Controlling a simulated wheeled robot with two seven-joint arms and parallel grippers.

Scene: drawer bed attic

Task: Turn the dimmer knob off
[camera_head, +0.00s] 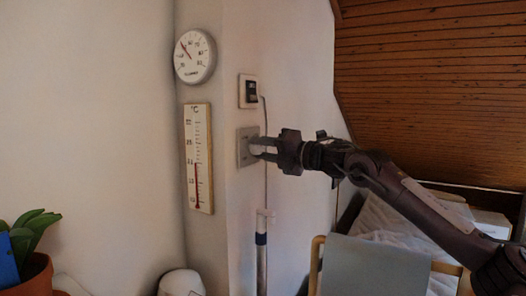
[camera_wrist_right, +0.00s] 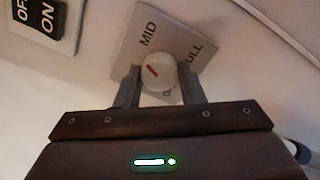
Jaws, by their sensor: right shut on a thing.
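The dimmer is a grey square plate (camera_head: 243,155) on the wall, below a switch. In the right wrist view its plate (camera_wrist_right: 128,45) shows the words MID and FULL, the latter partly hidden; a third label near the knob is mostly covered. The round white knob (camera_wrist_right: 163,62) has a short slanted red mark on its face. My right gripper (camera_wrist_right: 158,74) has one finger on each side of the knob and is shut on it. In the head view the right gripper (camera_head: 259,149) reaches the plate from the right. My left gripper is not in view.
An ON/OFF rocker switch (camera_head: 249,91) is just above the dimmer. A round dial (camera_head: 194,57) and a thermometer (camera_head: 199,158) hang to the left. A pole (camera_head: 261,250) stands below. A potted plant (camera_head: 36,265) is at lower left, a bed (camera_head: 388,222) at right.

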